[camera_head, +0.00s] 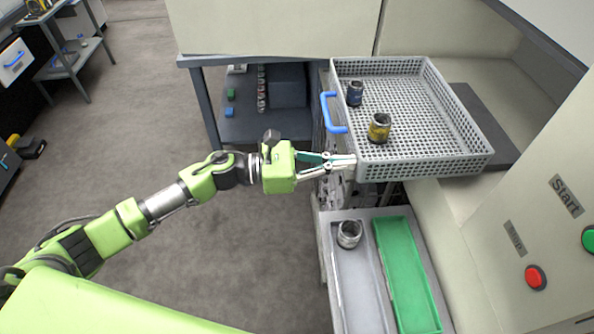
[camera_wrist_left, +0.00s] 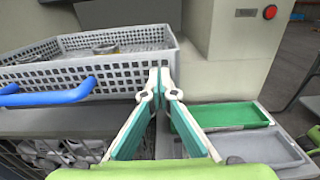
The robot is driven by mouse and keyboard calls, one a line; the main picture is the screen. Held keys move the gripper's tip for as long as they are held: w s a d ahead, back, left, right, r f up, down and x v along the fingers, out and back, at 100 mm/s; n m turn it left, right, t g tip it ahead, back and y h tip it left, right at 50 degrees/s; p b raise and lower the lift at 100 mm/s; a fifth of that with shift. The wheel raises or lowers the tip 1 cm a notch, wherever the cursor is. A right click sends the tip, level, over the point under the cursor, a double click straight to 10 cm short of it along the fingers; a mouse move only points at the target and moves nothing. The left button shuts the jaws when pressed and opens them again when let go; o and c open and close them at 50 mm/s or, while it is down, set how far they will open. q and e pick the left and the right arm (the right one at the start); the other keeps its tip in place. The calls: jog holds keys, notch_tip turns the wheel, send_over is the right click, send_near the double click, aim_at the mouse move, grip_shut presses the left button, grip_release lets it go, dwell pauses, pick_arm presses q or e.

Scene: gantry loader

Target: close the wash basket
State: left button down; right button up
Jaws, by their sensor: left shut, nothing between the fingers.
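The wash basket (camera_head: 425,165) is a grey perforated tray with a blue handle (camera_head: 332,112) on its left side. The blue handle (camera_wrist_left: 50,97) shows left of the fingers there. My right gripper is not in view.
Below the basket, a grey tray (camera_head: 338,285) holds a metal part (camera_head: 349,234), beside a green tray (camera_head: 408,275). A panel with a red button (camera_head: 535,277) and a green button (camera_head: 590,239) stands at right.

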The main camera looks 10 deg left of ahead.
pick_arm(q)
jog(key=b, duration=0.8)
send_near(457, 156)
jog(key=w+d+f, duration=0.1)
jog(key=w+d, duration=0.1)
jog(key=d, duration=0.1)
jog(key=w+d+f, duration=0.1)
jog(key=w+d, duration=0.1)
jog(key=d, duration=0.2)
jog(key=w+d+f, duration=0.1)
jog(key=w+d, duration=0.1)
jog(key=d, duration=0.1)
jog(key=shift+w+d+f, duration=0.3)
jog(key=shift+d, duration=0.3)
jog(key=shift+r, duration=0.2)
jog(key=shift+w+b, duration=0.1)
jog(key=shift+b, duration=0.2)
